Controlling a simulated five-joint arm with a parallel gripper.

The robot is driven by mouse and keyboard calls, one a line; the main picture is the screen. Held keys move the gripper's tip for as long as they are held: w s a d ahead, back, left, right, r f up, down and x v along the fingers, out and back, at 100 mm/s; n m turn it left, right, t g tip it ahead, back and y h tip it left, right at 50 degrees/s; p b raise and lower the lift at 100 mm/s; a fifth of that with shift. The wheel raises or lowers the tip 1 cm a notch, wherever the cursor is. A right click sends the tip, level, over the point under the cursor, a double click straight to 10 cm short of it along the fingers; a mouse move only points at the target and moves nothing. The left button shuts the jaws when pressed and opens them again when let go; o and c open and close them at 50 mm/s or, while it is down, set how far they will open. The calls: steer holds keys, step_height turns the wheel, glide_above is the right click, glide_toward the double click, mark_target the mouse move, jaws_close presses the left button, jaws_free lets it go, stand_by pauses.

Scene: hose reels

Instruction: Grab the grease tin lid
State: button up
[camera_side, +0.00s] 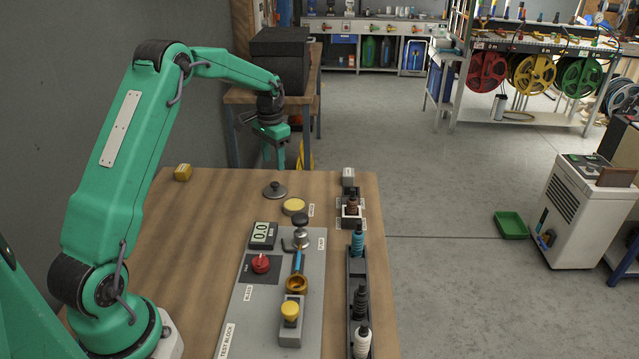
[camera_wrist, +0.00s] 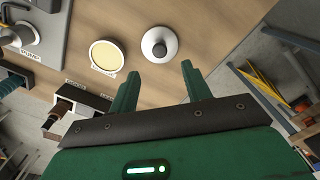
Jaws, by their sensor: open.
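The grease tin lid, a grey disc with a dark knob on top, lies on the wooden bench near its far edge in the side view (camera_side: 275,189). In the wrist view the lid (camera_wrist: 168,53) shows whole, just beyond and between my fingertips. The grease tin (camera_side: 294,206), round with a pale yellow top, stands beside it, apart from it; it also shows in the wrist view (camera_wrist: 105,56). My gripper (camera_side: 275,162) is open and empty, pointing down above the far edge of the bench, higher than the lid and behind it. It also shows in the wrist view (camera_wrist: 160,72).
A yellow block (camera_side: 183,172) sits at the bench's far left corner. A grey test panel (camera_side: 262,318) with a gauge, red knob and pump fills the middle. The bench left of the lid is clear.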

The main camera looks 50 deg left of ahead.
mark_target(274, 183)
steer(key=shift+a+f, duration=0.1)
steer(key=shift+f, duration=0.15)
steer(key=shift+f, duration=1.2)
steer(key=shift+f, duration=0.1)
steer(key=shift+s+f, duration=0.15)
steer(key=shift+f, duration=2.35)
steer(key=shift+c, duration=0.2)
jaws_close()
